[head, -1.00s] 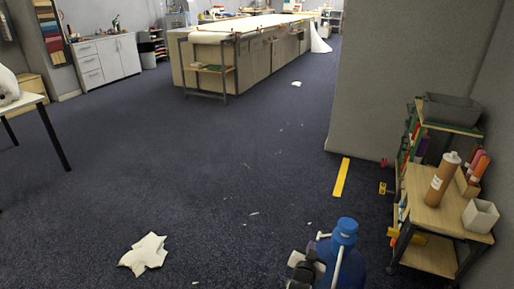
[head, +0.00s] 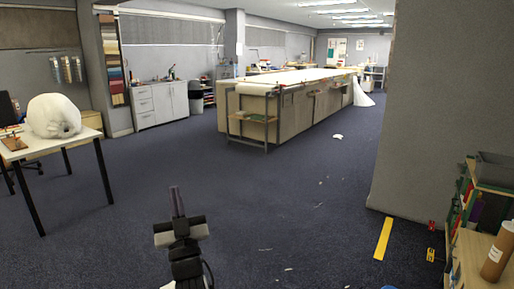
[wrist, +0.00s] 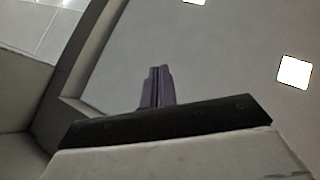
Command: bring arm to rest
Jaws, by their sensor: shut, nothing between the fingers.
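My gripper (head: 177,202) stands at the bottom of the head view, left of the middle, with its fingers pointing up. The fingers are together and nothing is between them. In the wrist view the closed fingers (wrist: 157,87) show against a grey wall and ceiling. My gripper is over open carpet, clear of the furniture.
A white table (head: 55,146) with a round white object (head: 54,116) stands at left. The long table (head: 285,100) stands at the back. A wall (head: 432,110) and a shelf unit (head: 478,250) are at right, near a yellow strip (head: 383,238). The carpet between is mostly clear.

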